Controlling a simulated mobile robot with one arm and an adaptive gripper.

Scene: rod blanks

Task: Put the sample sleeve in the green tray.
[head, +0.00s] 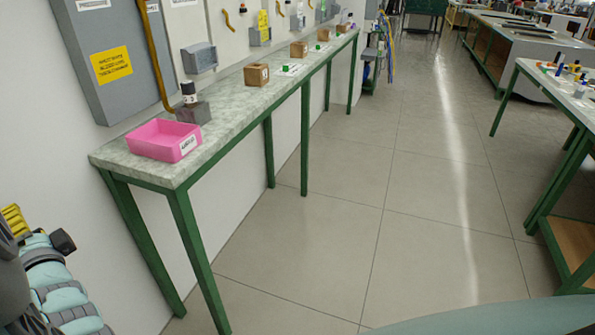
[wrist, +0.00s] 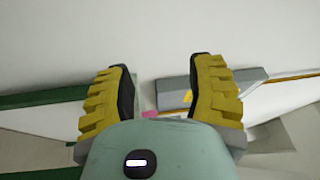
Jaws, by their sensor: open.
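I cannot make out a sample sleeve or a green tray in either view. The tray that shows clearly is a pink one (head: 163,140) with a white label, at the near end of the wall bench in the head view. A small pink patch (wrist: 150,114), perhaps that tray, shows between the fingers in the wrist view. My gripper (wrist: 158,85) is open, its yellow fingers wide apart with nothing between them. In the head view only part of one yellow finger shows at the lower left edge, apart from the bench.
A grey block (head: 193,111) holding a dark-capped bottle stands behind the pink tray. Brown boxes (head: 257,75) and small green items (head: 318,48) stand farther along the narrow bench (head: 225,115). Another table (head: 570,100) is at the right. The tiled floor (head: 400,200) between is clear.

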